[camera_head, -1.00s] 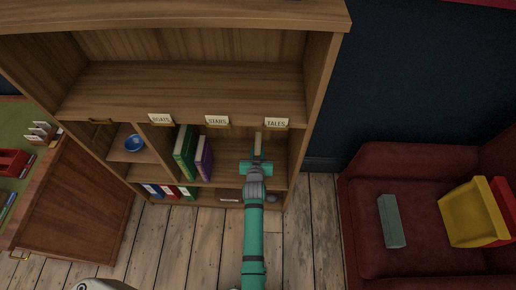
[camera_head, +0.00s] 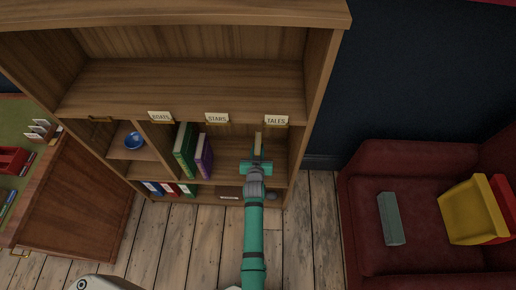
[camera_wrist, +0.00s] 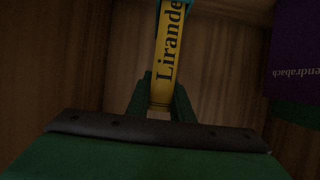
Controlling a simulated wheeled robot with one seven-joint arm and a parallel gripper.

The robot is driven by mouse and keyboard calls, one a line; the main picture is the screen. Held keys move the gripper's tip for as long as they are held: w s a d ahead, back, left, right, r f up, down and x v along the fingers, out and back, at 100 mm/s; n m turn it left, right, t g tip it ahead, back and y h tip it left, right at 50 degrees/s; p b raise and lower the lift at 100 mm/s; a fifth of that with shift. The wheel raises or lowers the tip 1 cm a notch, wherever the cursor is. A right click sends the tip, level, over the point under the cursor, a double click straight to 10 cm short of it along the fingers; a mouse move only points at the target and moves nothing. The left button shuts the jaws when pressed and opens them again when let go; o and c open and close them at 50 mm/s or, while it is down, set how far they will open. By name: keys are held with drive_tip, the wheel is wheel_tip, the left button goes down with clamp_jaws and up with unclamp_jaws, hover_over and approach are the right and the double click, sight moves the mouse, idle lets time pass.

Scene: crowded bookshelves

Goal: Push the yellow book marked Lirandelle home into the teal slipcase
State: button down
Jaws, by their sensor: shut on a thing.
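The yellow book (camera_wrist: 168,55), its spine reading "Lirande" before the lettering leaves the frame, stands between my gripper's fingers in the wrist view. My gripper (camera_wrist: 161,100) is shut on it. In the head view my gripper (camera_head: 256,166) is in the right bay of the shelf, under the TALES label, and a pale narrow top of the book (camera_head: 258,142) shows just beyond it. Small teal edges (camera_wrist: 188,3) flank the book at the top of the wrist view; they may be the teal slipcase, mostly out of frame. How deep the book sits in it cannot be told.
A green book (camera_head: 185,150) and a purple book (camera_head: 204,157) stand left of my gripper. A blue bowl (camera_head: 134,142) is in the left bay. A red armchair (camera_head: 370,175) at right holds a grey-green box (camera_head: 391,220) and a yellow object (camera_head: 470,215).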

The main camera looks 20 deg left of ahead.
drive_tip(key=shift+f, duration=3.1)
drive_tip(key=c, duration=1.5)
unclamp_jaws()
drive_tip(key=shift+f, duration=0.1)
drive_tip(key=shift+s, duration=0.1)
drive_tip(key=v, duration=1)
drive_tip(key=shift+s+r, duration=0.2)
drive_tip(key=shift+s, duration=0.05)
